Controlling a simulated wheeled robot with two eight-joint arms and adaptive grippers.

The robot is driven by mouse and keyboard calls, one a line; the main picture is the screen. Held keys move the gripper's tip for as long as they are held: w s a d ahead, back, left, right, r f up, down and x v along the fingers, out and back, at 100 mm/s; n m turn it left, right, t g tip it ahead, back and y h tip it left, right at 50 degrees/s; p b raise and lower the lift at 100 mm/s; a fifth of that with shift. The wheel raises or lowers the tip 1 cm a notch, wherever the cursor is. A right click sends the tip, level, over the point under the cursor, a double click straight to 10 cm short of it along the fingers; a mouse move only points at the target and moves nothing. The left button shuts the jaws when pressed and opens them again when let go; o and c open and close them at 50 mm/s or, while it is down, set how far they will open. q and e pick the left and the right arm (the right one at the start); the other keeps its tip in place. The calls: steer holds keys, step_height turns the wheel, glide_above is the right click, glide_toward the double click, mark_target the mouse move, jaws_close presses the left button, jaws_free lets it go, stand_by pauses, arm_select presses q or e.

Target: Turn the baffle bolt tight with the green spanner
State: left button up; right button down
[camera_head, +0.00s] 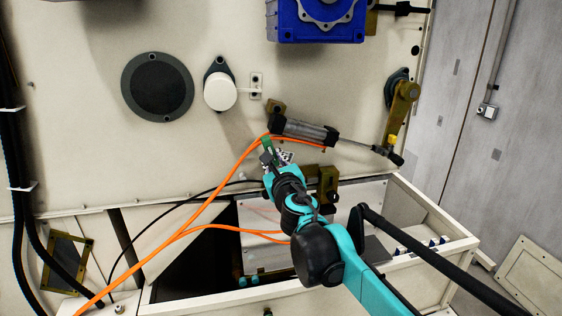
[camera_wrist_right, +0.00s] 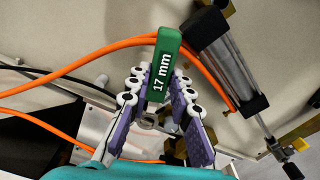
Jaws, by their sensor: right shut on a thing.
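The green spanner (camera_wrist_right: 165,67) has "17 mm" printed in white on its handle. In the right wrist view it stands between the purple-padded fingers of my right gripper (camera_wrist_right: 160,100), which is shut on it. A metal part shows below the handle between the fingers. In the head view the green handle (camera_head: 266,143) pokes out past my right gripper (camera_head: 275,158), just below the left end of a grey cylinder. I cannot make out the baffle bolt, nor whether the spanner touches it. My left gripper is not in view.
The grey cylinder (camera_head: 305,131) with its rod slants across the cream panel. Orange hoses (camera_head: 215,198) run beside my right gripper. A brass bracket (camera_head: 328,185) is close on its right. An open-topped cream trough (camera_head: 431,209) lies below, and a blue housing (camera_head: 316,22) is above.

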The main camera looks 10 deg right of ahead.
steer(key=a+f+n+b, duration=0.5)
steer(key=a+f+n, duration=0.1)
steer(key=n, duration=0.5)
steer(key=shift+w+a+f, duration=0.25)
steer(key=shift+w+a, duration=0.05)
steer(key=shift+a, duration=0.15)
steer(key=shift+s, duration=0.1)
steer(key=shift+w, duration=0.2)
steer(key=shift+w, duration=0.5)
steer(key=shift+w, duration=0.1)
stand_by(1.0)
steer(key=shift+w, duration=0.2)
